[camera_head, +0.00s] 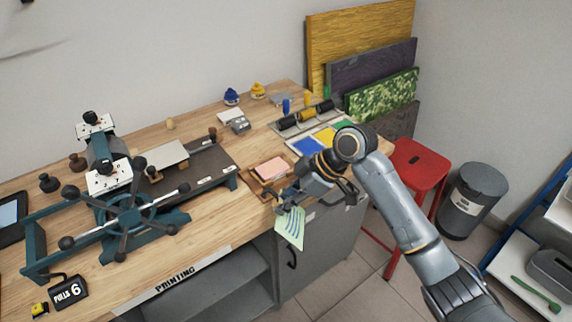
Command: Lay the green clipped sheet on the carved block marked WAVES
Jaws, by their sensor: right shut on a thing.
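My right gripper (289,202) is shut at the front edge of the bench, with its arm coming in from the lower right. It is shut on the upper end of the green sheet (290,229), which has dark wavy stripes and hangs down past the bench edge in front of the grey cabinet. The clip is too small to make out. No WAVES marking is legible, so I cannot tell which piece is the carved block. A pale flat slab (168,156) lies on the press bed. My left gripper is not in view.
A teal press with a spoked wheel (128,211) fills the bench's left part. A wooden tray (256,186) with pink sheets (271,168) is just behind my right gripper. Ink rollers (305,117) and coloured pads (308,146) stand farther back. A red stool (419,163) is at right.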

